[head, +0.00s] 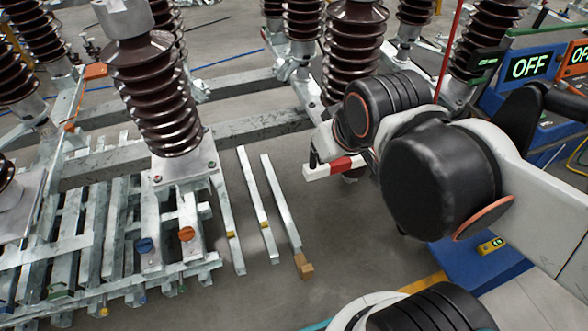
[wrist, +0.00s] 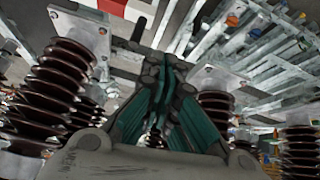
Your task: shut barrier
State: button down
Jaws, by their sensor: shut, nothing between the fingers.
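A short red and white bar, which looks like the barrier (head: 345,164), shows in the head view just left of my arm. My arm hides its right end. A red and white piece also shows at the top of the wrist view (wrist: 112,8), beyond the fingers. My gripper (wrist: 163,72) is shut and empty in the wrist view, its teal-lined fingers together. A dark bar lies close to the fingertips; I cannot tell whether they touch it. In the head view my gripper is hidden behind my arm.
Brown ribbed insulators (head: 155,92) stand on grey steel frames around my arm. Loose metal bars (head: 256,205) lie on the floor beside a slatted frame (head: 68,215). Grey floor is clear in the lower middle.

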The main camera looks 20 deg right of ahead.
jog(key=w+a+f+n+g+h+p, duration=0.1)
jog(key=w+a+f+n+g, duration=0.2)
jog(key=w+f+n, duration=0.45)
jog(key=w+a+f+n+g+h+p, duration=0.25)
jog(key=w+n, duration=0.25)
jog(key=n, duration=0.6)
jog(key=d+b+x, duration=0.2)
jog(key=b+x, duration=0.3)
jog(key=x, duration=0.6)
jog(key=shift+d+y, duration=0.2)
jog(key=shift+y, duration=0.25)
jog(key=shift+g, duration=0.25)
